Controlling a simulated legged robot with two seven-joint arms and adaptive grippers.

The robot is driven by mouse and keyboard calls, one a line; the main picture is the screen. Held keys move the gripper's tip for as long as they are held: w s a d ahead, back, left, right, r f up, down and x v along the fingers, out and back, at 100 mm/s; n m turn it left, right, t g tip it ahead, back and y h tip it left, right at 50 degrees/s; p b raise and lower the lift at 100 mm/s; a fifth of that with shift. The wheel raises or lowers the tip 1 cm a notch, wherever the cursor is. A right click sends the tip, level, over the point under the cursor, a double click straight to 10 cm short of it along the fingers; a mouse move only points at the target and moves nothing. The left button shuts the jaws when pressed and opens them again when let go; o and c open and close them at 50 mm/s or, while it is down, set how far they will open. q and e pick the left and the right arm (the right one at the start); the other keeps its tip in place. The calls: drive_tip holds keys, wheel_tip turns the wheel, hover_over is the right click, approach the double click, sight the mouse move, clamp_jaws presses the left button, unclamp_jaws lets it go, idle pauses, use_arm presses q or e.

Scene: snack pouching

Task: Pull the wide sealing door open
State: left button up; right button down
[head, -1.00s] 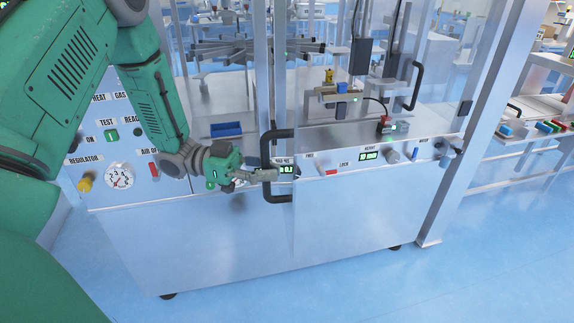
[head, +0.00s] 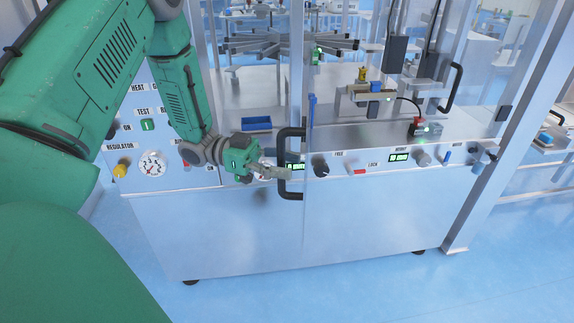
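A black C-shaped handle (head: 283,148) stands upright at the front of the machine. It appears mounted at the edge of a clear door panel, which I take to be the wide sealing door; the clear panel itself is hard to make out. My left gripper (head: 281,173) reaches in from the left, with its grey fingers across the handle's upright bar at about its lower middle. The fingers overlap the bar, and I cannot tell whether they are closed around it. My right gripper is not in view.
The panel behind has a dark knob (head: 320,167), a red lock switch (head: 358,171) and a yellow regulator knob (head: 121,170). A blue tray (head: 256,123) lies inside. Another black handle (head: 451,88) is at the right. The blue floor in front is clear.

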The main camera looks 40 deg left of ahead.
use_arm(q)
drive_tip(key=shift+s+f, duration=0.1)
drive_tip(key=shift+s+a, duration=0.1)
drive_tip(key=shift+a, duration=0.05)
drive_tip(key=shift+s+a, duration=0.15)
drive_tip(key=shift+a, duration=0.2)
drive_tip(key=v, duration=1.1)
drive_tip(key=shift+a+f, duration=0.15)
